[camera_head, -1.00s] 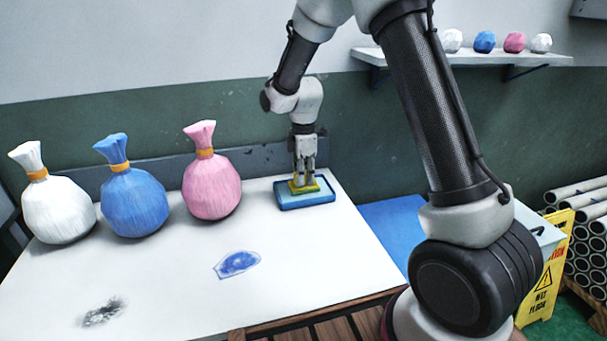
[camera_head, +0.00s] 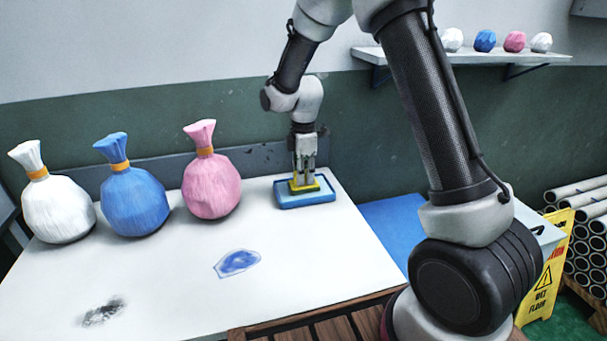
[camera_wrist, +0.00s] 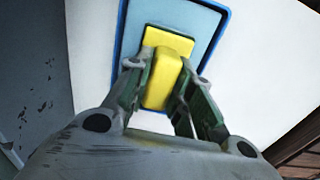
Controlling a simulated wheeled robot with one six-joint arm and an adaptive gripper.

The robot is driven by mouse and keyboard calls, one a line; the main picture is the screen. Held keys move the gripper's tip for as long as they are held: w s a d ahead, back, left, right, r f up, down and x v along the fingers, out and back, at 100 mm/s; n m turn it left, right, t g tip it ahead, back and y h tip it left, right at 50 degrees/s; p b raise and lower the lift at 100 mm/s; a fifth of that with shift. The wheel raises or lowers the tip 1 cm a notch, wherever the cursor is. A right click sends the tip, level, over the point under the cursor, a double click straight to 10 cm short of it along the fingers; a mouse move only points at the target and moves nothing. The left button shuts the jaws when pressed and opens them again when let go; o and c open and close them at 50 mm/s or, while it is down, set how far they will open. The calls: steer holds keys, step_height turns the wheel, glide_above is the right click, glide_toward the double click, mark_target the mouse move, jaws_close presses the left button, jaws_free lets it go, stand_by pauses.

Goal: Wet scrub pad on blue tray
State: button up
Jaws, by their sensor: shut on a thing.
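The blue tray (camera_head: 318,201) lies at the back right of the white table, with a dark blue rim and a paler blue inside. It also shows in the wrist view (camera_wrist: 205,20). The yellow scrub pad (camera_head: 306,186) is at the tray, and its raised yellow grip (camera_wrist: 162,80) stands between my fingers in the wrist view. My gripper (camera_head: 305,175) points down over the tray and is shut on the scrub pad. The pad's underside is hidden, so I cannot tell whether it touches the tray.
White (camera_head: 58,208), blue (camera_head: 135,200) and pink (camera_head: 211,186) tied sacks stand along the table's back left. A blue stain (camera_head: 238,263) and a dark smudge (camera_head: 102,312) mark the white table (camera_head: 170,280). A yellow wet-floor sign (camera_head: 545,285) and pipes (camera_head: 590,245) are at right.

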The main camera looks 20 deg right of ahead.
steer(key=shift+r, duration=3.45)
